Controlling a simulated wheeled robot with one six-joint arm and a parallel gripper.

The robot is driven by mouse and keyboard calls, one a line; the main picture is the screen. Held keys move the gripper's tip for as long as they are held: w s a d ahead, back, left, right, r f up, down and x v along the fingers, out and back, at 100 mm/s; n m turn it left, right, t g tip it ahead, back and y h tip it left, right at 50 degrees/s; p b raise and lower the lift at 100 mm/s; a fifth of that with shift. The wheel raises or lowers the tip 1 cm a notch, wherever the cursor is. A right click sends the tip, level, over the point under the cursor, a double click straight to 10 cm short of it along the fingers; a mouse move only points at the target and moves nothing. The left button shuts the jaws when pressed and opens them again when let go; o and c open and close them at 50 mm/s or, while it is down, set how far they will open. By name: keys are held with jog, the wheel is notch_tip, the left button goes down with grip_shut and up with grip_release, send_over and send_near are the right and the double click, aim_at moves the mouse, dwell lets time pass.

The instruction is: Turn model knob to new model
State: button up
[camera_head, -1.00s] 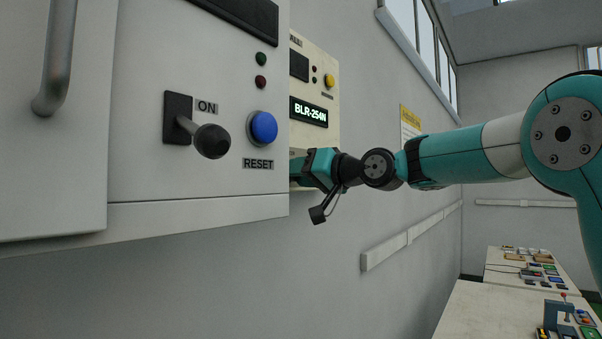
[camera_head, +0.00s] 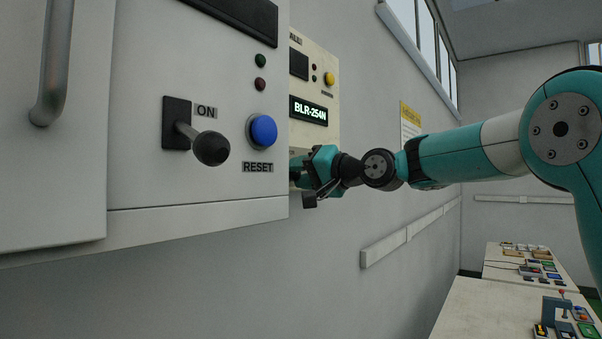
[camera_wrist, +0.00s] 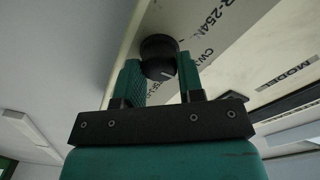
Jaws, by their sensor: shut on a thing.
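The model knob (camera_wrist: 159,58) is round and black with a pale mark on its face, and sits on a cream panel with the printed words MODEL and R-254N beside it in the wrist view. My gripper (camera_wrist: 160,78) is shut on the knob, with one green finger on each side. The wrist view is rolled, so the panel lettering slants. In the head view my gripper (camera_head: 303,170) reaches the lower part of the cream panel (camera_head: 330,70), and the nearer grey cabinet hides its fingertips and the knob. The panel's display (camera_head: 309,111) reads BLR-254N.
The grey cabinet (camera_head: 200,230) stands close at left, with a black ON lever (camera_head: 211,148), a blue RESET button (camera_head: 262,131) and a metal handle (camera_head: 55,60). A wall rail (camera_head: 410,236) runs below my arm. Benches with devices (camera_head: 528,262) stand at lower right.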

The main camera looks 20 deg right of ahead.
jog(key=shift+d, duration=0.1)
jog(key=o, duration=0.9)
